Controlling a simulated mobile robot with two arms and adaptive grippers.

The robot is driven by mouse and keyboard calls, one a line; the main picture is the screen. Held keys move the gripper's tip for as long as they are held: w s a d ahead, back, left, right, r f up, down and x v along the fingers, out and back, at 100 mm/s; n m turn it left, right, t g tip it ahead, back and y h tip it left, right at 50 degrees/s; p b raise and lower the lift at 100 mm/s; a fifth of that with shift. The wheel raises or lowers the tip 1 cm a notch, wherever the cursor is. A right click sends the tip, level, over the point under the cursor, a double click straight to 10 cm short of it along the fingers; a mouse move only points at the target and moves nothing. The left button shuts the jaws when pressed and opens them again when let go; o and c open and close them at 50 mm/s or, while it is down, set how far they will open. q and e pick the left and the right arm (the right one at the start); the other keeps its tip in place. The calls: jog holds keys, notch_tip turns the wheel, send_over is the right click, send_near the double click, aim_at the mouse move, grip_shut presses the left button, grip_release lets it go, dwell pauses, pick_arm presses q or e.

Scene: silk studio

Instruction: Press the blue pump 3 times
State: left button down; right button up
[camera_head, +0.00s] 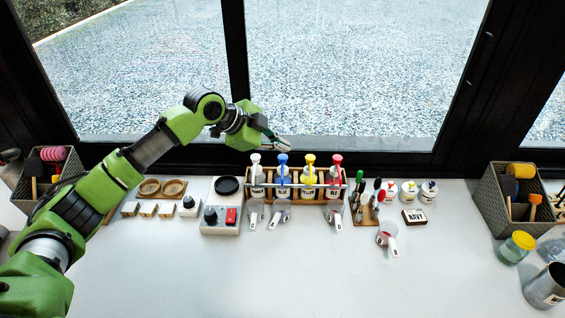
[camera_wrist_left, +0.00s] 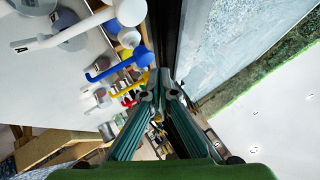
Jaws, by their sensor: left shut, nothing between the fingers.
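The blue pump (camera_head: 283,159) tops a bottle in a wooden rack, second from the left in the head view. Its blue head and spout (camera_wrist_left: 104,71) also show in the left wrist view, left of the fingers. My left gripper (camera_head: 287,145) is shut and empty. In the head view its fingertips appear just above the blue pump head; the height gap is hard to judge. In the left wrist view the gripper (camera_wrist_left: 162,88) has its fingertips close together, with the pumps beside them. My right gripper is in neither view.
In the rack (camera_head: 296,195), a white pump (camera_head: 256,159) stands left of the blue one, with yellow (camera_head: 309,160) and red (camera_head: 336,160) pumps to the right. Measuring cups (camera_head: 279,216) lie in front. The dark window frame is close behind. The front table is mostly clear.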

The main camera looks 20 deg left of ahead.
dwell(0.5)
pick_arm(q)
jog(key=shift+f, duration=0.45)
jog(key=shift+f, duration=0.95)
dwell(0.8)
jog(key=shift+r, duration=0.1)
jog(key=shift+r+p, duration=1.05)
jog(key=shift+r, duration=0.2)
